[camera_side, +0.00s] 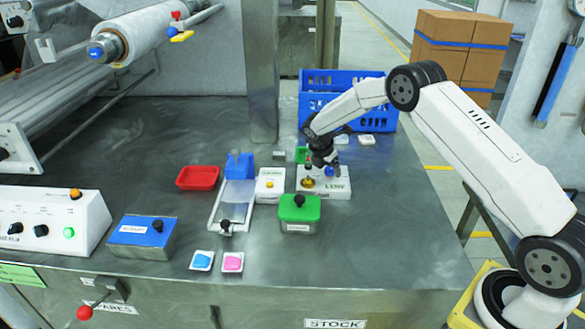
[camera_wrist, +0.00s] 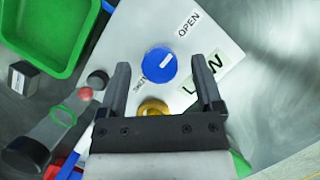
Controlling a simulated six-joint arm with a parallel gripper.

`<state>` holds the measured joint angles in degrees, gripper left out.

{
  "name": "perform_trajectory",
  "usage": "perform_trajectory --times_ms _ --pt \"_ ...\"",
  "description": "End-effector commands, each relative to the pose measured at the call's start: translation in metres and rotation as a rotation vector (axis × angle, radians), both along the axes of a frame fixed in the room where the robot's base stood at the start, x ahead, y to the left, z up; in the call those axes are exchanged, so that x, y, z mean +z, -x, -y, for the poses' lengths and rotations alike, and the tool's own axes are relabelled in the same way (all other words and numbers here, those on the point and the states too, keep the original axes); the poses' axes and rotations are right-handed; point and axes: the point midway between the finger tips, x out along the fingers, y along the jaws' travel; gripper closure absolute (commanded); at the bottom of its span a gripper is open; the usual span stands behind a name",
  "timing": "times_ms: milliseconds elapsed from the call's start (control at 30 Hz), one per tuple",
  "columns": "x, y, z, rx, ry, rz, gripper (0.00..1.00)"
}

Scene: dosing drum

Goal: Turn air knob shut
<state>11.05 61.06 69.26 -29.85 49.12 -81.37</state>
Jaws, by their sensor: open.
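The blue air knob (camera_wrist: 160,66) sits on a white panel (camera_wrist: 125,40), with a white mark on its top. An OPEN label (camera_wrist: 188,24) is beside it, and another label, partly hidden, lies on its other side. My gripper (camera_wrist: 161,70) is open, with a fingertip on either side of the knob and a gap to each. I cannot tell how high the fingers are above the panel. In the side view my gripper (camera_side: 322,158) is just above the blue knob (camera_side: 329,171) on the white block (camera_side: 339,188). A brass part (camera_wrist: 153,107) shows near the gripper's base.
A green tray (camera_wrist: 40,35) is close by at the left in the wrist view. In the side view, a green-lidded box (camera_side: 299,212) stands in front of the white block and a blue crate (camera_side: 343,92) behind it. The table to the right is clear.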

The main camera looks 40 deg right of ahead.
Motion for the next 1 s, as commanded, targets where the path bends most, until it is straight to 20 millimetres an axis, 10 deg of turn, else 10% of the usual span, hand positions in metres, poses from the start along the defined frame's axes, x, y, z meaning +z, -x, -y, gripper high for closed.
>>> perform_trajectory --times_ms 267,533,1000 --pt "-0.0009 -0.0002 0.0005 0.0 0.0 0.001 0.16" --pt "-0.0007 -0.0003 0.0003 0.0 0.0 0.001 1.0" --pt "-0.0004 -0.0015 0.0002 -0.077 0.0 0.002 1.0"
